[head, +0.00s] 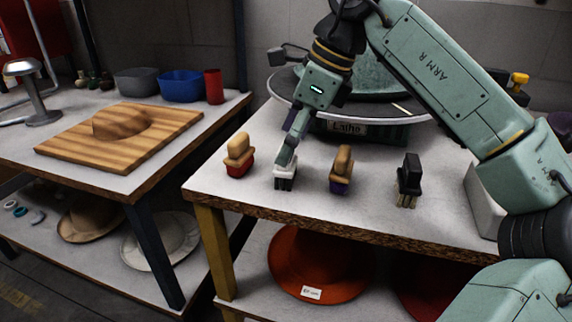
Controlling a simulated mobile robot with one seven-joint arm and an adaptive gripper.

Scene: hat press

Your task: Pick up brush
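Several small brushes stand in a row on the near table in the head view. The leftmost brush (239,155) has a tan handle and red lower part. Beside it is a brush with a white body and dark bristles (285,180). Further right are a tan brush with a purple lower part (342,168) and a black brush with pale bristles (409,178). My gripper (286,158) reaches down to the top of the white brush and hides its handle. The fingers overlap in this view, so whether they are closed on it cannot be told.
A left table holds a striped wooden board (70,150), bins and a red cup (213,86). Hats, one orange (345,280), lie on lower shelves.

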